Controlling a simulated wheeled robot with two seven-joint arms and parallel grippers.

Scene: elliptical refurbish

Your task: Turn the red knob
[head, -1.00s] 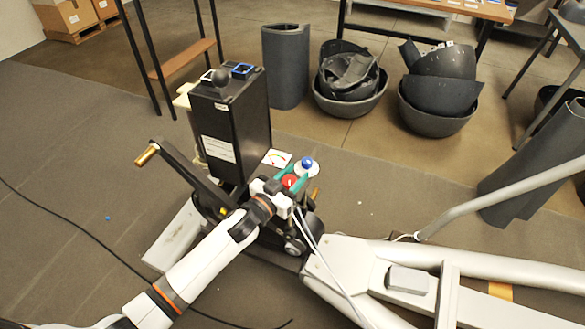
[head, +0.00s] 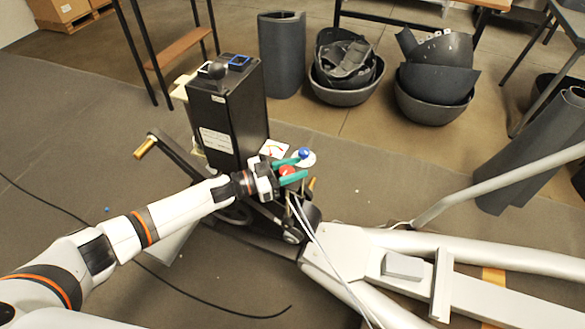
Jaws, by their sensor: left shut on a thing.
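The red knob (head: 287,171) sits on the black exercise machine, in front of its tall black box (head: 228,116). My left gripper (head: 291,170) reaches in from the left with its green fingers on either side of the knob, shut on it. The fingers partly hide the knob. A blue ball-topped knob (head: 304,153) on a white disc stands just behind the fingertips. My right gripper is not in view.
A white dial card (head: 273,149) lies behind the gripper. A crank arm with a brass handle (head: 146,147) sticks out left. The grey frame (head: 403,266) runs right, with cables beside the knob. Black bowls (head: 345,90) stand on the floor behind.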

